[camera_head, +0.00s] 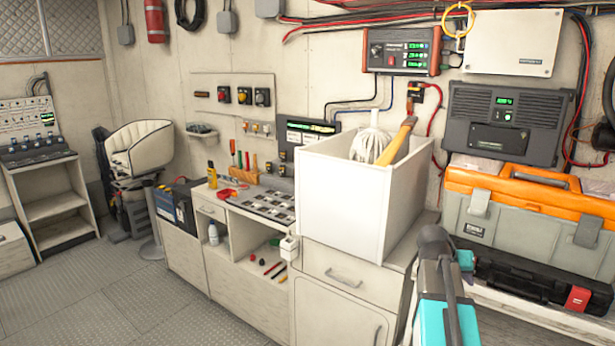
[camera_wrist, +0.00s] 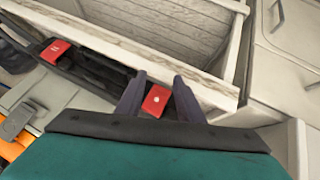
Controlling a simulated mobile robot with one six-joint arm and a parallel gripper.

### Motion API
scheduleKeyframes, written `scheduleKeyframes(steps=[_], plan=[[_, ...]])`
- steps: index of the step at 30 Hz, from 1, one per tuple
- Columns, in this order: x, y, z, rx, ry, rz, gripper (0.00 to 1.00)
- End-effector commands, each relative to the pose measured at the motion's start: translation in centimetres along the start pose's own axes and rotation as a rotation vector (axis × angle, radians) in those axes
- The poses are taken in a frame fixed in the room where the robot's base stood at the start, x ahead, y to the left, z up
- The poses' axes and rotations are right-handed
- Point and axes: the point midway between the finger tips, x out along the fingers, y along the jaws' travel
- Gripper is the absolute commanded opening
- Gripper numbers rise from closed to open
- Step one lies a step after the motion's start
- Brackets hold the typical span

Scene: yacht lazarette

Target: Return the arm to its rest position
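My arm (camera_head: 445,295), teal and dark grey, rises at the lower right in the head view, in front of the counter and to the left of the toolbox. In the wrist view my gripper (camera_wrist: 159,82) has its two dark fingers apart. A red latch (camera_wrist: 155,101) shows between them, on a dark case beyond the fingers. I see nothing held. How far the fingertips are from the case is hard to tell.
A white bin (camera_head: 345,205) with a mop and a wooden handle stands on the counter. An orange and grey toolbox (camera_head: 530,215) lies to its right, above a black case (camera_head: 530,280). Open floor (camera_head: 110,305) lies at the left.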

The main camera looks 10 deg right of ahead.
Motion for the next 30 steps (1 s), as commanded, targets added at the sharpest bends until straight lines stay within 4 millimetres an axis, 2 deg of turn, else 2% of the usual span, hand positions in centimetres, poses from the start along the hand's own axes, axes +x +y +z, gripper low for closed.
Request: scheduleKeyframes(steps=[1,6,11,15,24,30], plan=[[0.4,-2.3,1.7,-0.033,-0.02,-0.03,0.34],[1.4,-9.0,6.7,-0.135,-0.082,-0.124,0.34],[1.7,-14.7,11.9,-0.229,-0.142,-0.21,0.34],[1.7,-19.2,16.8,-0.311,-0.195,-0.281,0.34],[0.6,-26.9,28.1,-0.482,-0.311,-0.424,0.34],[-0.5,-30.2,35.4,-0.583,-0.384,-0.504,0.34]])
